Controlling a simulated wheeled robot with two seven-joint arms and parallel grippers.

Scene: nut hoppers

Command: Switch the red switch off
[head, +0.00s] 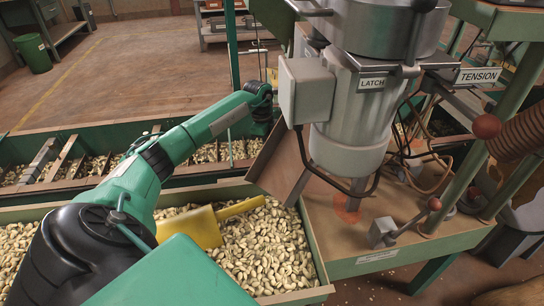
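I cannot make out for sure which part is the red switch. A larger dull red knob (487,126) is on a lever below the TENSION sign (482,75). My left arm reaches from the lower left over the nuts, and its far end is beside the grey box on the machine (305,90). No fingers of my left gripper show. My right gripper is not in view.
A metal machine labelled LATCH (352,120) stands on the bench (345,245). A nut bin (318,255) holds a yellow scoop (205,227). Cables hang behind the machine, and green posts stand at the right. Open floor (140,70) lies beyond the bins.

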